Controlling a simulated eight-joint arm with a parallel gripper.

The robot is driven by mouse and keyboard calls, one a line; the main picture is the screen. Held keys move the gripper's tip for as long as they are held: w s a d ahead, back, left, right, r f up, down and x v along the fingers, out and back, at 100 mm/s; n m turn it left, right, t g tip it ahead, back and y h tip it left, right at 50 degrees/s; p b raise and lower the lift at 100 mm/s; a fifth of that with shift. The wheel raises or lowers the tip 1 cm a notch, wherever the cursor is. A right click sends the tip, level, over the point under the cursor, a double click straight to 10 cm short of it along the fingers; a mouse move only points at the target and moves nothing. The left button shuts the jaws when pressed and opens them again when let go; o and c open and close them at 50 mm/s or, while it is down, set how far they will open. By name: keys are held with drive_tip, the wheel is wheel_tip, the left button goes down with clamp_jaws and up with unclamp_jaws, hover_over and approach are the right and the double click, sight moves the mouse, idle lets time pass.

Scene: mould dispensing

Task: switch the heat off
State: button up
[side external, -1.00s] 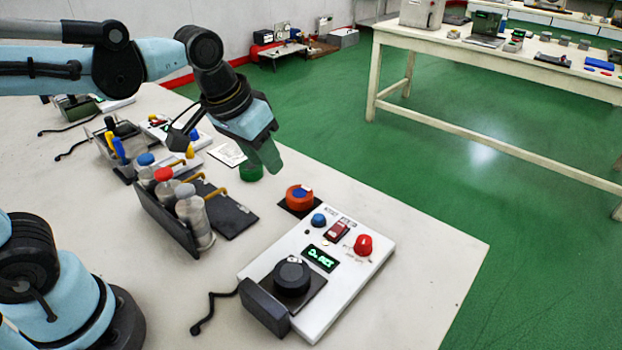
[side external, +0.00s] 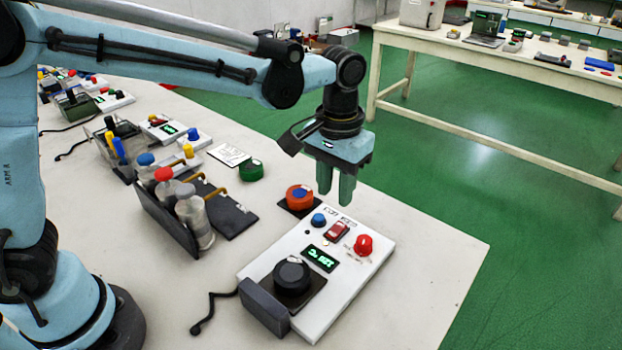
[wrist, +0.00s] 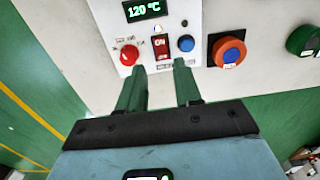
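The white control box (side external: 330,295) lies on the table. Its red rocker switch (side external: 337,231) shows between the fingers in the wrist view (wrist: 161,46), with "ON" written at its end. The lit display (side external: 319,258) reads 120 °C in the wrist view (wrist: 143,10). A red knob (side external: 363,245) and a blue button (side external: 319,220) sit on either side of the switch. My gripper (side external: 335,194) points down above the switch end of the box, open and empty. In the wrist view its two fingers (wrist: 160,70) are apart, with the tips near the switch's lower end.
A black round knob (side external: 292,276) on a dark plate is at the box's near end. An orange dial with a blue centre (side external: 299,197) stands beside the box. A bottle rack (side external: 168,215) and a green round container (side external: 251,171) are to the left. The table right of the box is clear.

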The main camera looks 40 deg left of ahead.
sight(332, 234)
wheel_tip(332, 234, down, 9)
drive_tip(key=shift+f, duration=0.2)
idle(0.4)
